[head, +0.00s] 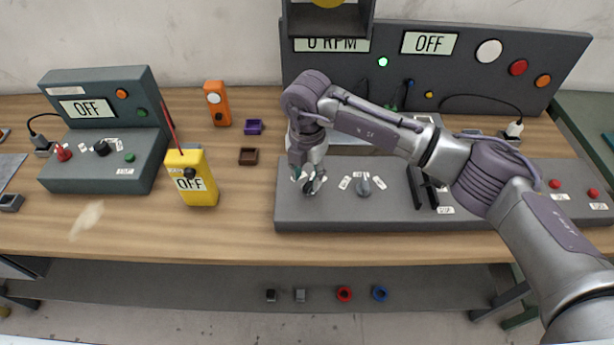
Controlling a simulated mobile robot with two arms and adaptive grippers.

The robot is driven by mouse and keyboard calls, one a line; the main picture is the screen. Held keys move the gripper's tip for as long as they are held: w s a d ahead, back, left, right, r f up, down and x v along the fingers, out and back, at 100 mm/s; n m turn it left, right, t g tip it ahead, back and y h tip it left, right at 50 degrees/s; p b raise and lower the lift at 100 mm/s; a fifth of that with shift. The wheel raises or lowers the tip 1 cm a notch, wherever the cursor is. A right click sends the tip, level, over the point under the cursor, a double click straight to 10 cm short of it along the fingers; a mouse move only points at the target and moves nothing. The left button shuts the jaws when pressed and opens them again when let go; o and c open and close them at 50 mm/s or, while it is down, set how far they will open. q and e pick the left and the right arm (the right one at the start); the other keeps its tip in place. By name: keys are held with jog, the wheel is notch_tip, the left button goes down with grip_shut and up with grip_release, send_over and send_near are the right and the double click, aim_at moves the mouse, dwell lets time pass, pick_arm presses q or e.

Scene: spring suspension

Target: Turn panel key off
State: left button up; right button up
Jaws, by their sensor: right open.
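The grey control panel (330,214) lies along the right part of the wooden bench. My right arm reaches in from the right, and my right gripper (311,184) points down at the panel's left end, its fingers open. The control under it, between small white labels, is mostly hidden by the fingers. I cannot tell whether they touch it or which way it is turned. A grey rotary knob (364,187) with white labels around it sits just right of the gripper. A display (429,43) on the upright back board reads OFF. My left gripper is not in view.
Black levers (422,188) stand on the panel to the right, partly behind my arm. A yellow handheld box (191,178) reading OFF and a dark console (100,170) stand at left. The bench front between the yellow box and the panel is clear.

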aim_at(309, 186)
jog(key=shift+f, duration=1.4)
grip_shut()
